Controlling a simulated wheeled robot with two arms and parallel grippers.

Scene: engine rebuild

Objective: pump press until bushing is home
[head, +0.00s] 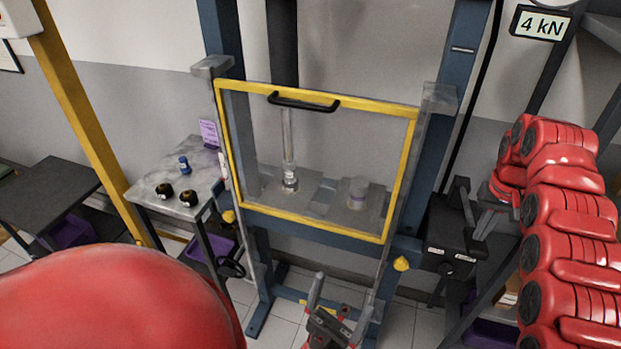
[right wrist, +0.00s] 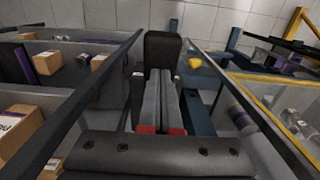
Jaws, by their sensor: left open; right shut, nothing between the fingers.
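The press stands in the middle of the head view behind a closed yellow-framed clear guard (head: 316,104). Its bright ram (head: 288,150) hangs down on the left behind the guard. A black pump unit (head: 450,250) is at the press's right side. My right gripper (head: 467,203) is shut and empty above it; its fingers (right wrist: 164,85) point at a black block in the right wrist view. My left gripper (head: 337,306) is open and empty, low before the press.
A display (head: 541,25) reads 4 kN. A side table (head: 172,190) holds two dark knobs and a small blue part. A dark cart (head: 45,190) stands at far left. Bins with cardboard boxes (right wrist: 47,62) lie left of my right gripper.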

